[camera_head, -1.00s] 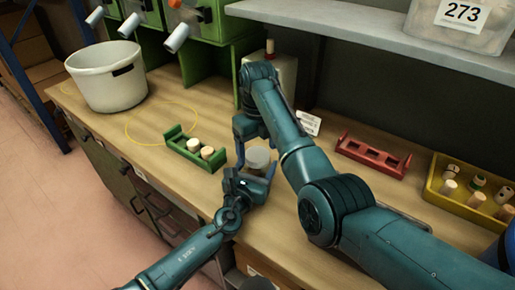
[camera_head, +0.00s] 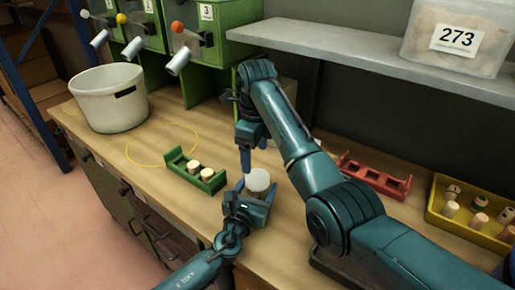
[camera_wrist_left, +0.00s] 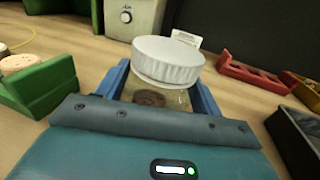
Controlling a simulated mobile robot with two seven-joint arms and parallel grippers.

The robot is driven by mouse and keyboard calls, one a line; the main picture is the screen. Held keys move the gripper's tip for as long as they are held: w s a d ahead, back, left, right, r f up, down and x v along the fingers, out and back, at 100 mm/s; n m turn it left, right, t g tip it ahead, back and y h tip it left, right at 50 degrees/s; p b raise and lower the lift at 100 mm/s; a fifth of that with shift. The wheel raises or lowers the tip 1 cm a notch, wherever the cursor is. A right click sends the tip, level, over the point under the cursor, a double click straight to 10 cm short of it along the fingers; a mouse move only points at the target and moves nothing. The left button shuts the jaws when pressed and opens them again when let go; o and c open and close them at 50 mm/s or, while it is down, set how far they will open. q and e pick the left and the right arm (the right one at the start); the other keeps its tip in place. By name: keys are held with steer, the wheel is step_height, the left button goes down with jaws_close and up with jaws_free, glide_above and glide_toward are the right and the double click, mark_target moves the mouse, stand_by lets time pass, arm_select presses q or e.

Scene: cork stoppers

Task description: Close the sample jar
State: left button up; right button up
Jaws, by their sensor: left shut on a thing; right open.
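The sample jar (camera_wrist_left: 160,97) is a clear jar with brown cork-like contents, standing upright in the left wrist view. A white ridged lid (camera_wrist_left: 168,60) sits on its mouth and also shows in the head view (camera_head: 257,180). I cannot tell how tight the lid is. My left gripper (camera_head: 256,192) is shut on the jar's body, with blue fingers on both sides below the lid. My right gripper (camera_head: 246,162) is open and empty, pointing down just behind and left of the lid; its far finger is partly hidden.
A green rack (camera_head: 183,178) with pale corks is left of the jar. A red rack (camera_head: 374,178) and a yellow tray (camera_head: 465,229) of stoppers lie at right. A white bucket (camera_head: 108,104) stands back left. A shelf (camera_head: 360,55) overhangs the bench's back, carrying a bin marked 273 (camera_head: 457,38).

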steer(key=n, duration=0.2)
steer(key=r+n, duration=0.1)
steer(key=n, duration=0.2)
steer(key=shift+w+a, duration=0.2)
steer(key=n, duration=0.2)
steer(key=r+n, duration=0.1)
steer(key=n, duration=0.2)
steer(key=shift+w+a, duration=0.1)
steer(key=shift+a, duration=0.05)
steer(key=shift+n, duration=1.2)
steer(key=n, duration=0.8)
steer(key=s+d+n, duration=0.1)
steer(key=n, duration=1.6)
steer(key=shift+s+d+f+n+g, duration=0.15)
steer(key=shift+n+g, duration=0.15)
steer(key=shift+n, duration=0.1)
steer(key=shift+f, duration=0.1)
